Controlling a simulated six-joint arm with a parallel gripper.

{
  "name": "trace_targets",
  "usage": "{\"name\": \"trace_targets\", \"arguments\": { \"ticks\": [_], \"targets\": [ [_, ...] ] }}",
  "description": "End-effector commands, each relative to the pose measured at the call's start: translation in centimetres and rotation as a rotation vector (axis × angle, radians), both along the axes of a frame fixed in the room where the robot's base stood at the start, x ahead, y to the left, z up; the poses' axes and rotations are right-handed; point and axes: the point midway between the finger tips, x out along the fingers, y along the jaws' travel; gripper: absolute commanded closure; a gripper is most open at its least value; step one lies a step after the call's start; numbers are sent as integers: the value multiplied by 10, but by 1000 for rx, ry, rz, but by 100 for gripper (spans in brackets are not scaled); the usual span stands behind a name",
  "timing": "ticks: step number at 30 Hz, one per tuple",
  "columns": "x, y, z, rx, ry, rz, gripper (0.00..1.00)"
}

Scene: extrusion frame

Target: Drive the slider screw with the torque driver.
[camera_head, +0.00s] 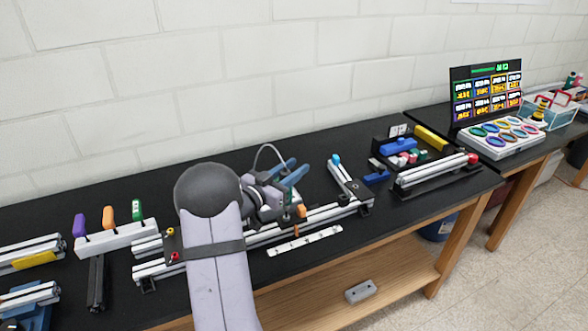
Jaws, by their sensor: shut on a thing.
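My gripper (289,172), with blue fingers, is over the middle of the long aluminium extrusion frame (325,211). It is shut on a slim, upright, dark greenish tool (288,198), mostly hidden by the fingers and wrist. I cannot make out for sure that this is the torque driver. The tool's lower end is close to the front rail, beside a small orange block (301,211). Whether it touches a screw is too small to tell. The slider screw cannot be picked out. My arm hides part of the frame's left half.
A pale rack (115,238) with purple, orange and green handles stands at left. A flat strip with holes (305,241) lies in front of the frame. A parts tray and another rail assembly (436,170) stand farther right.

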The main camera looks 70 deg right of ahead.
Motion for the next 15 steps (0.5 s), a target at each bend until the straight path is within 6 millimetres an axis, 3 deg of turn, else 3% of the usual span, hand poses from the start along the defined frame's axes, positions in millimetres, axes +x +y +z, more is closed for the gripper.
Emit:
{"name": "trace_targets", "arguments": {
  "ticks": [15],
  "targets": [
    [0, 0, -5, -3, 0, 0, 100]
  ]
}}
